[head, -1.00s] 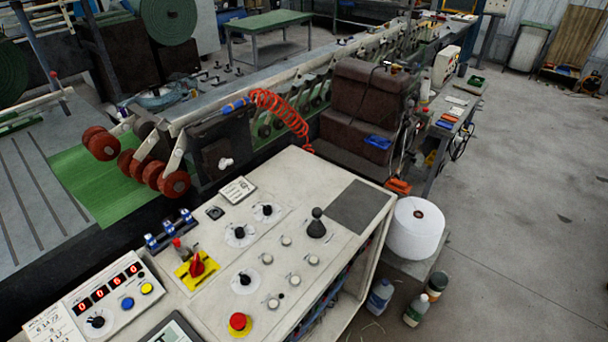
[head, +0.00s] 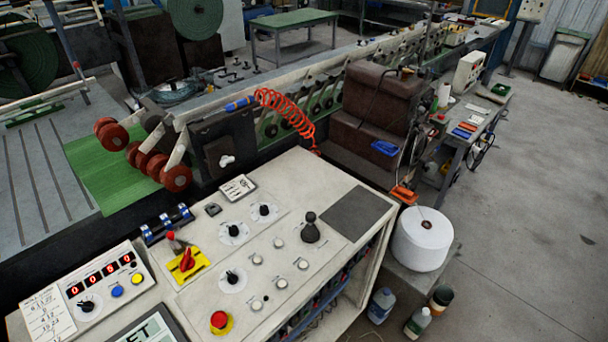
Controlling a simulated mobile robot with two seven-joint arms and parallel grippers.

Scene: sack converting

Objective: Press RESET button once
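The control console (head: 328,178) fills the lower middle, with knobs, a joystick (head: 310,228), several pale round buttons and a red emergency-stop button (head: 220,320) on a yellow base. At its left, a counter box (head: 110,318) has a red digit display (head: 101,273), a blue button (head: 117,291), a yellow button (head: 137,279) and a black knob (head: 87,306). Below it, a dark-framed screen (head: 148,331) is cut off by the bottom edge and shows the letters "ET". No button label is legible enough to tell which one is RESET. Neither gripper is in view.
A red rotary switch (head: 187,260) on a yellow plate and blue-topped parts (head: 167,224) stand up from the console. A white roll (head: 422,239) and bottles (head: 417,322) stand right of it. Open floor (head: 530,230) lies further right.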

